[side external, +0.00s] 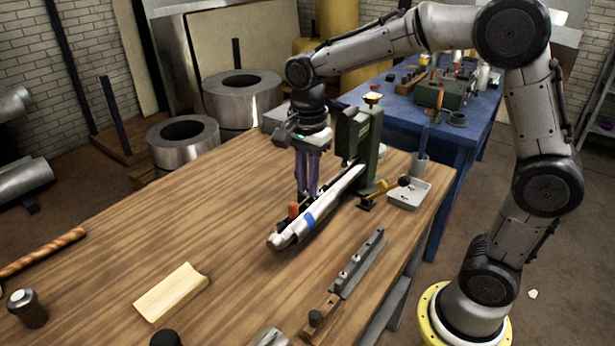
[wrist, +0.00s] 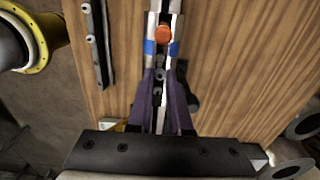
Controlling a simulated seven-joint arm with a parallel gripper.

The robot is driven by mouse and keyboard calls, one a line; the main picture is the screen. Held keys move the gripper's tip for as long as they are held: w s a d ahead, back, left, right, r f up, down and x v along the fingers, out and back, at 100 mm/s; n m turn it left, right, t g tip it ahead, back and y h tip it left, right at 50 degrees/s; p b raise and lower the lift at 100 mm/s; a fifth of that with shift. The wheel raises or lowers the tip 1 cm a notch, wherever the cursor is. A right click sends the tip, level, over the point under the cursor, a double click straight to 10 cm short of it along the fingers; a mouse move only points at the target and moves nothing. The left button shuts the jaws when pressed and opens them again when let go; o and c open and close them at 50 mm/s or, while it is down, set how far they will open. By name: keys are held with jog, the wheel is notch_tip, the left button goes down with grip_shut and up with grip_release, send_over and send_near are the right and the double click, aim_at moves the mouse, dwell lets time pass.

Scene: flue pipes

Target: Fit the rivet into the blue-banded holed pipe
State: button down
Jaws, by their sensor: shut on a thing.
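The pale pipe with a blue band (side external: 308,219) lies along the bench, its near end to the lower left. In the wrist view, blue (wrist: 149,47) shows on both sides of a dark strip running along the pipe. My gripper (side external: 304,192) points down over the pipe, just behind the blue band. Its purple fingers (wrist: 160,78) are close together, shut on a small grey round piece (wrist: 160,75), seemingly the rivet. The fingers hide most of it, and I cannot tell whether it touches the pipe. The pipe's hole is not clearly visible.
An orange knob (side external: 293,210) stands by the band, near the fingers. A green machine (side external: 359,140) stands behind my gripper. A dark rail (side external: 358,262) and a wooden block (side external: 172,291) lie on the bench. The bench's left middle is clear.

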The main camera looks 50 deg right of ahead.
jog(key=shift+f, duration=1.15)
jog(key=shift+f, duration=0.25)
jog(key=c, duration=0.8)
grip_release()
jog(key=shift+o, duration=0.2)
notch_tip(320, 180, up, 14)
jog(key=shift+f, duration=0.15)
